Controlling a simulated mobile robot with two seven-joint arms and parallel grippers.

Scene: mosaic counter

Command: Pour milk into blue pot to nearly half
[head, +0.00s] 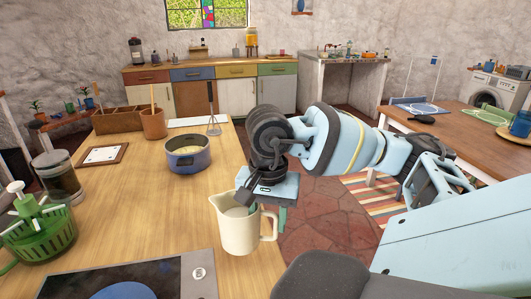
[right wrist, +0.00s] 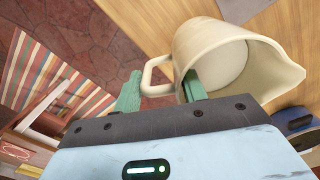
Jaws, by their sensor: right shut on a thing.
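A cream jug (head: 242,230) with milk visible inside is near the table's right edge, about upright, its spout towards the left. My right gripper (head: 266,205) is shut on the jug's handle; in the right wrist view the green fingers (right wrist: 160,92) are on either side of the handle of the jug (right wrist: 190,45). Whether the jug touches the table is unclear. The blue pot (head: 188,160) stands on the table, left of and beyond the jug, with some pale yellowish content low inside. My left gripper is not in view.
The wooden table (head: 140,215) has clear room between jug and pot. A whisk (head: 212,110) stands behind the pot, near a brown utensil pot (head: 153,124). A green salad spinner (head: 40,232) and glass jar (head: 58,177) are at left; a hob (head: 125,284) is in front.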

